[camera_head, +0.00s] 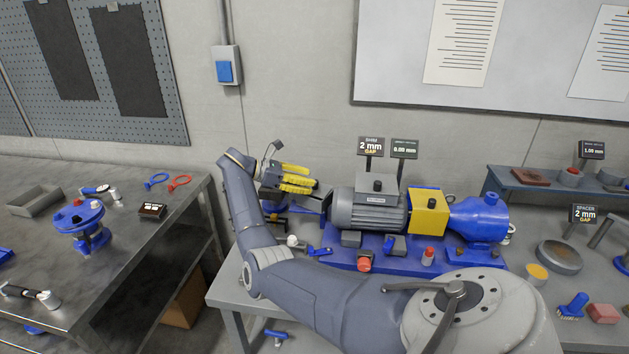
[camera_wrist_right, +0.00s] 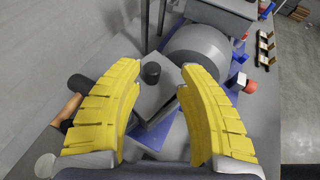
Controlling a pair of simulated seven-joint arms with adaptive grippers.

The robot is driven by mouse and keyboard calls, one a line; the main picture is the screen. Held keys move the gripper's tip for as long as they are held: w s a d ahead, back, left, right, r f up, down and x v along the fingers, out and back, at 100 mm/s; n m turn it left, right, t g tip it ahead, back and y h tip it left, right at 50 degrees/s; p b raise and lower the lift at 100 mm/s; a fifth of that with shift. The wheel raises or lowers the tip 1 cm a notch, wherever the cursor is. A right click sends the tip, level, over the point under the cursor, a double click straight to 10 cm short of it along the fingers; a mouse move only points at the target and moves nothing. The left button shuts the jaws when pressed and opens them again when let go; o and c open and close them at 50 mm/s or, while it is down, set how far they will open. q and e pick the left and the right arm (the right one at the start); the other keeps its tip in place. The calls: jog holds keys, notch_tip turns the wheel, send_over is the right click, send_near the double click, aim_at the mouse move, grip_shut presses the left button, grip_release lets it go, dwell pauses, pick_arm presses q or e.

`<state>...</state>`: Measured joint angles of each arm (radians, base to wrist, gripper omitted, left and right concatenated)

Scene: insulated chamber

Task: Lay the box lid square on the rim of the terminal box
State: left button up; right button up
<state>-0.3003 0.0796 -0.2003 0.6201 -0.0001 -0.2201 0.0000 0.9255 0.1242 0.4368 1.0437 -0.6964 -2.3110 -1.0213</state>
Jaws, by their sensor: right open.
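The terminal box (camera_head: 378,188) is a grey box on top of the grey motor (camera_head: 368,214); a dark knob shows on it. It also shows at the top of the right wrist view (camera_wrist_right: 224,14). My right gripper (camera_head: 300,181) has yellow fingers and is left of the motor. In the right wrist view, its fingers (camera_wrist_right: 160,75) are spread apart. Between and beyond them is a grey block-like piece with a black knob (camera_wrist_right: 152,73), perhaps the box lid; I cannot tell for sure. No contact with it shows. My left gripper is out of view.
The motor sits on a blue base (camera_head: 340,259) with a yellow coupling guard (camera_head: 428,211) and blue pump (camera_head: 480,217). Small signs (camera_head: 371,146) stand behind the motor. A red knob (camera_head: 364,262) is in front. A left bench (camera_head: 130,240) holds a blue valve (camera_head: 80,220).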

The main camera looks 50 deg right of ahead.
jog(key=v, duration=0.8)
jog(key=shift+w+a+r, duration=0.15)
jog(key=shift+w+a, duration=0.1)
